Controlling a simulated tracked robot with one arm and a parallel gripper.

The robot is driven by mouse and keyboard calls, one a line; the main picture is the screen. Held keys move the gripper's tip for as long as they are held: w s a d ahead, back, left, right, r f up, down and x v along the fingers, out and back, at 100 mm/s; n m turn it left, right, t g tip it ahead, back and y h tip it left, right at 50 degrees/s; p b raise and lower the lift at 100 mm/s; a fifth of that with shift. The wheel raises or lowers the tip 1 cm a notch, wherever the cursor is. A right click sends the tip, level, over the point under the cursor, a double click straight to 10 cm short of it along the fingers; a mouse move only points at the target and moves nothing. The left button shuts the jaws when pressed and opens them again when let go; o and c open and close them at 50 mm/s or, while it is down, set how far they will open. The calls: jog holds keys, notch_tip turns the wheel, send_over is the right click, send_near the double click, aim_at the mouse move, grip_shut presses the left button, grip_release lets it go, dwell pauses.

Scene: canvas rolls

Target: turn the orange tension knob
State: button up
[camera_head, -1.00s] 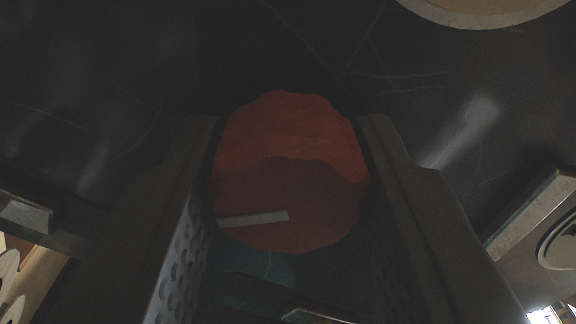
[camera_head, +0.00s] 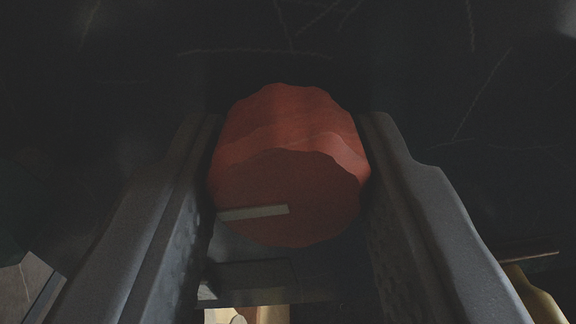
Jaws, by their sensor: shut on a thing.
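The orange tension knob (camera_head: 285,190) is in the middle of the head camera view, with a scalloped rim and a pale marker line on its face. The line lies nearly level and points to the left. My gripper (camera_head: 288,150) is shut on the knob, with one finger on its left side and one on its right. The sides of the knob at the fingers are partly hidden.
A dark scratched panel (camera_head: 420,60) fills the space behind the knob. A pale edge (camera_head: 38,285) shows at lower left and a yellowish curved part (camera_head: 538,300) at lower right. The picture is dim, so details are hard to tell.

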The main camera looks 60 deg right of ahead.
jog(key=m+p, duration=0.2)
jog(key=m, duration=0.4)
jog(key=shift+w+p, duration=0.15)
jog(key=shift+p, duration=0.15)
jog(key=shift+m+p, duration=0.6)
jog(key=shift+m, duration=1.3)
jog(key=o, duration=1)
jog(key=b+v, duration=0.4)
jog(key=v, duration=1)
jog(key=shift+d, duration=0.1)
